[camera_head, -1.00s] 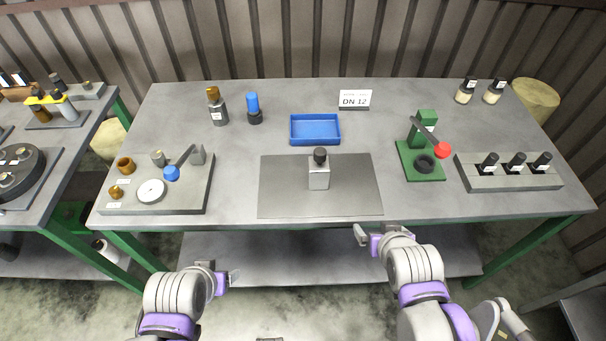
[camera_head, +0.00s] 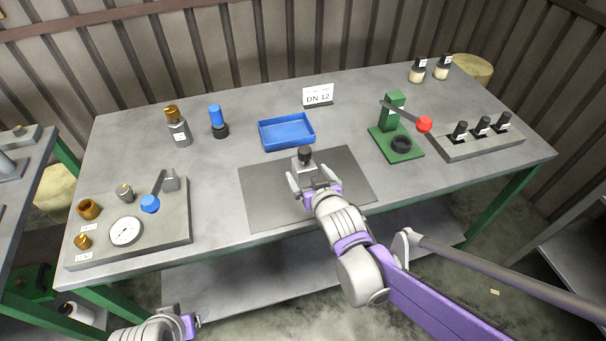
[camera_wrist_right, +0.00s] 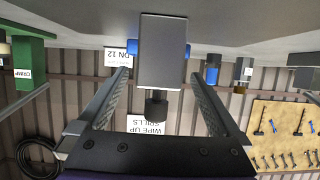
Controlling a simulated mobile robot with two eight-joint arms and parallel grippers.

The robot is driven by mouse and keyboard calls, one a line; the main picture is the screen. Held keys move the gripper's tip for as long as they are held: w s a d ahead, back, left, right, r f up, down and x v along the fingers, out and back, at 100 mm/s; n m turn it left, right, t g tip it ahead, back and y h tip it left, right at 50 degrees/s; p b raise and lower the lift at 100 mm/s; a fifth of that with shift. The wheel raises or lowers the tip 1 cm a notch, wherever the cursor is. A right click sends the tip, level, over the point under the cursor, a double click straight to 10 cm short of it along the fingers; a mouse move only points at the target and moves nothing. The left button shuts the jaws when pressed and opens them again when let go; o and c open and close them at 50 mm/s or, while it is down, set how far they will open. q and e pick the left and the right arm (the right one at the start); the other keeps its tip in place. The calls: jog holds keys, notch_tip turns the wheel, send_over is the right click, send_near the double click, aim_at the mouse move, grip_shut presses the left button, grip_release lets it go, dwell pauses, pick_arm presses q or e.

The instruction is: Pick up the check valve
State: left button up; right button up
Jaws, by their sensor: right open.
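A grey block with a black round cap (camera_head: 305,162) stands upright on the dark mat (camera_head: 262,197) at the middle of the bench. No label names it the check valve. My right gripper (camera_head: 309,177) is open, at the near side of the block, with a finger on each side. In the right wrist view the block (camera_wrist_right: 162,55) appears upside down between the open fingers (camera_wrist_right: 158,80), with a gap visible on both sides. My left gripper (camera_head: 190,324) is low at the bottom left, off the bench; its jaws are not clear.
A blue tray (camera_head: 263,144) lies behind the mat, near a DN 12 sign (camera_head: 318,96). A green press (camera_head: 393,110) with a red-knobbed lever and a grey rack (camera_head: 476,142) stand right. A gauge fixture (camera_head: 178,225) stands left. Two bottle-like parts stand behind left.

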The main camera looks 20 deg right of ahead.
jog(key=shift+b+x, duration=0.35)
jog(key=shift+x, duration=3.2)
jog(key=shift+s+f, duration=0.1)
grip_shut()
